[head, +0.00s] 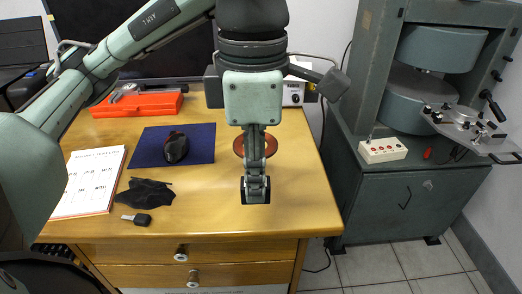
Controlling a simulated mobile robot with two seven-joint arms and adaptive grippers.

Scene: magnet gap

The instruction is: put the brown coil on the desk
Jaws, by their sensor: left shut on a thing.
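The brown coil (239,146) is a reddish-brown disc or ring, seen on both sides of my left gripper's fingers, which hide its middle. My right gripper is not in view.
A blue mat (202,142) bears a dark mouse (176,147). A black cloth (146,192), a key (141,219) and a calendar (92,182) lie left. A large magnet machine (430,100) stands right. The desk's front right is clear.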

